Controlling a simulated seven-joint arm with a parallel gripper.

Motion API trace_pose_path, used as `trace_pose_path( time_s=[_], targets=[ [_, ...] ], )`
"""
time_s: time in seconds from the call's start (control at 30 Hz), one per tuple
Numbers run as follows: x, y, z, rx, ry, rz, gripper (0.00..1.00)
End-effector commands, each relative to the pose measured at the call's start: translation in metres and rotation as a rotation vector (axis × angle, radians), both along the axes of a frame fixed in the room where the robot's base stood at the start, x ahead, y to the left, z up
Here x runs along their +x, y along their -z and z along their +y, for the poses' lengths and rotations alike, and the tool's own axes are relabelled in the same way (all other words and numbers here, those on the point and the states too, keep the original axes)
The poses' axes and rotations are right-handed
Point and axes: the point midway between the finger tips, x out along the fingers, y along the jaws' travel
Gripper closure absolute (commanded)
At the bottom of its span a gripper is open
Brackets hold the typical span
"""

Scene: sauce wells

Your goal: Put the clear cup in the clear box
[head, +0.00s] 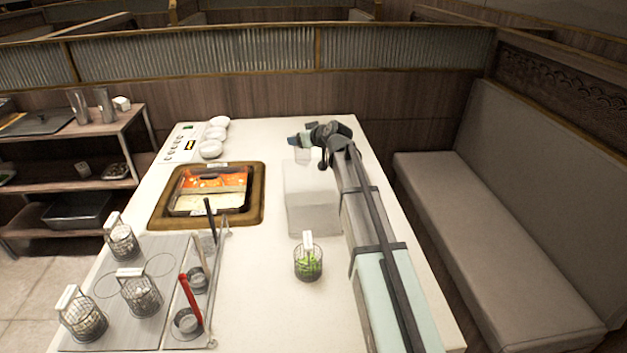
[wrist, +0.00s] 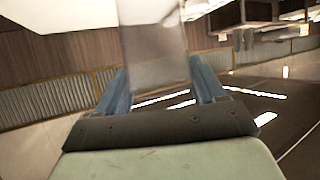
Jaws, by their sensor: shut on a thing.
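The clear cup (head: 303,156) is a small see-through vessel at the far end of the clear box in the head view. My gripper (head: 300,140) is shut on it. In the wrist view the cup (wrist: 154,50) stands between the two blue fingers of my gripper (wrist: 162,90). The clear box (head: 312,205) is a pale, see-through block on the white table, just left of my arm. The cup appears over or just behind the box's far edge; I cannot tell its exact height or whether it touches the box.
A framed tray of red and pale food (head: 212,190) lies left of the box. A wire basket with green food (head: 308,262) stands in front of the box. Several baskets and wells fill the front left. White bowls (head: 211,148) stand at the back left.

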Motion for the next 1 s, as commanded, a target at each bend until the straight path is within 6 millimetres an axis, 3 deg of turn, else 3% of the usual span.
trace_pose_path(
  time_s=[0.33, 0.67, 1.0],
  targets=[
    [0.0, 0.065, 0.0, 0.001, 0.0, 0.002, 0.75],
    [0.0, 0.093, 0.0, 0.0, -0.001, 0.0, 0.75],
    [0.0, 0.141, 0.0, 0.0, -0.002, 0.001, 0.75]
  ],
)
